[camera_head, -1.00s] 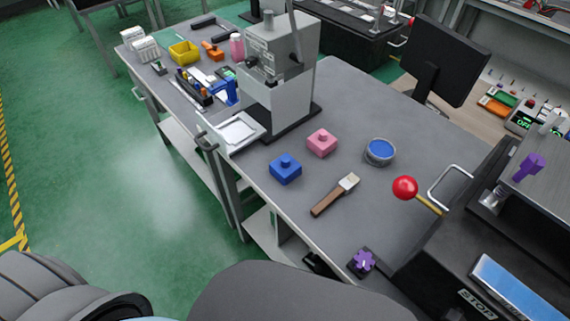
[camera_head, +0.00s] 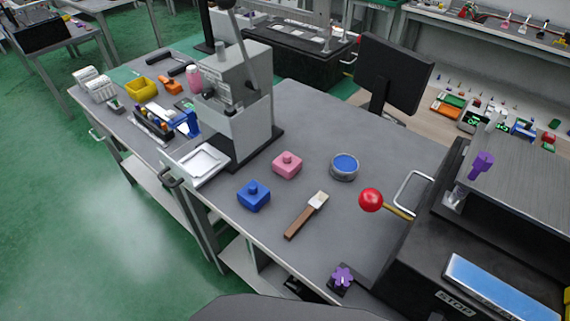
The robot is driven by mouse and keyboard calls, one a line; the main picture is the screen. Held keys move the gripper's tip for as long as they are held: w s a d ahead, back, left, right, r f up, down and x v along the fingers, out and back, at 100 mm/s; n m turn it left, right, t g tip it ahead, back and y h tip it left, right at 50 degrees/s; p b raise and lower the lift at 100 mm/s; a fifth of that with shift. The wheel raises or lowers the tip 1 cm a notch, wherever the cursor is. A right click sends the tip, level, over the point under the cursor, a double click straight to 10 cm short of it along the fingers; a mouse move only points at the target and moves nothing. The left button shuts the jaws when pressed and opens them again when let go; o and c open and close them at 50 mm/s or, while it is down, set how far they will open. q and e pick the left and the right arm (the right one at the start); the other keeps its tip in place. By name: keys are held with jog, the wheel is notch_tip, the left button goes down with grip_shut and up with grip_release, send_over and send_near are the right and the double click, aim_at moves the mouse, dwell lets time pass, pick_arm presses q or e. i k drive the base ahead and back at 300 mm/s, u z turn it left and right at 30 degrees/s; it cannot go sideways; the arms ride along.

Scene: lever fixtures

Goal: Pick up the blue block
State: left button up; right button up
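The blue block (camera_head: 253,197) sits on the grey workbench (camera_head: 310,125) near its front edge, with a small knob on its top. A pink block (camera_head: 287,165) of similar shape sits just behind it to the right, apart from it. Neither of my grippers is in view. Only a dark rounded part, likely of my own body, shows at the bottom edge. Nothing covers the blue block.
A grey lever press (camera_head: 233,110) stands behind and left of the blocks. A brush (camera_head: 306,215) and a round tin of blue (camera_head: 344,167) lie to the right. A red-knobbed lever (camera_head: 371,200) juts from a black machine (camera_head: 470,265). A purple knob (camera_head: 342,277) sits at the front edge.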

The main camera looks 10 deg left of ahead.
aim_at(255, 202)
jog(key=z, duration=1.85)
jog(key=k, duration=1.2)
jog(key=u, duration=0.15)
